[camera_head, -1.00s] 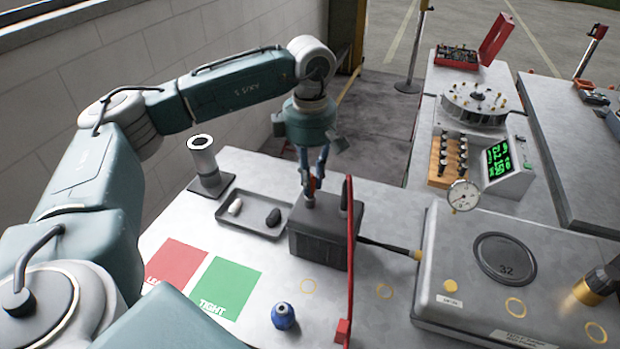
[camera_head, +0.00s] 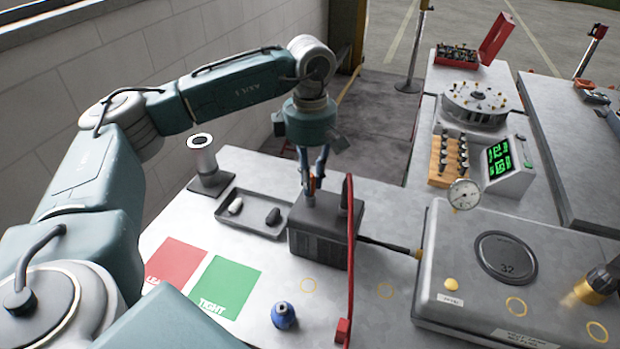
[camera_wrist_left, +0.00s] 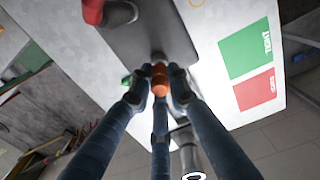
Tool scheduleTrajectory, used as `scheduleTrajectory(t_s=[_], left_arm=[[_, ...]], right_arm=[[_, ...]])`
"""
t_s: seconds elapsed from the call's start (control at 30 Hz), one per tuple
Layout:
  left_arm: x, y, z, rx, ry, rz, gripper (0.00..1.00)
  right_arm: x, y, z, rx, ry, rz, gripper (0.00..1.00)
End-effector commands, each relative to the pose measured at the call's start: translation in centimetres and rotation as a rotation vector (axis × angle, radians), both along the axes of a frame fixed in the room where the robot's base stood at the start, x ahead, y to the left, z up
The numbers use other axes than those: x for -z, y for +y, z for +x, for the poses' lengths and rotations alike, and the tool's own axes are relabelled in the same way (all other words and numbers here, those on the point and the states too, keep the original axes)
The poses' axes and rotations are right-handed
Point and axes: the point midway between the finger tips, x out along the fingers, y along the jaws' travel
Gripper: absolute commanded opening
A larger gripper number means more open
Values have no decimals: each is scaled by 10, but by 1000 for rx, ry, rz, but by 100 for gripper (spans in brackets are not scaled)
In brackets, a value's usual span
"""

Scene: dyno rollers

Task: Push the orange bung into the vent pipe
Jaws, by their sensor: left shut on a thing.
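The orange bung (camera_wrist_left: 160,78) is between the fingertips of my left gripper (camera_wrist_left: 160,86) in the left wrist view. The gripper is shut on it. In the head view my left gripper (camera_head: 312,184) points down over the top of a dark grey box (camera_head: 318,246), and only a small reddish bit of the bung shows there. A short grey stub, which looks like the vent pipe (camera_wrist_left: 158,57), sits at the bung's far end on the box's dark top. I cannot tell how deep the bung sits in it. My right gripper is not in view.
A blue knob-like piece (camera_head: 284,316) is in front. A large grey case (camera_head: 440,250) stands right.

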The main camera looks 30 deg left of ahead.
Motion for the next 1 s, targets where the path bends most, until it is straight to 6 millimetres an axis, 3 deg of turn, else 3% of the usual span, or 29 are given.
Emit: scheduleTrajectory(t_s=[0.7, 0.73, 0.8, 1.0], left_arm=[[12, 0, 0, 0, 0, 0, 0], [11, 0, 0, 0, 0, 0, 23], [11, 0, 0, 0, 0, 0, 37], [11, 0, 0, 0, 0, 0, 39]], right_arm=[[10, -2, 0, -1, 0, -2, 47], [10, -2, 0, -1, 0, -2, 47], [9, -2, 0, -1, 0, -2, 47], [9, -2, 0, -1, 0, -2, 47]])
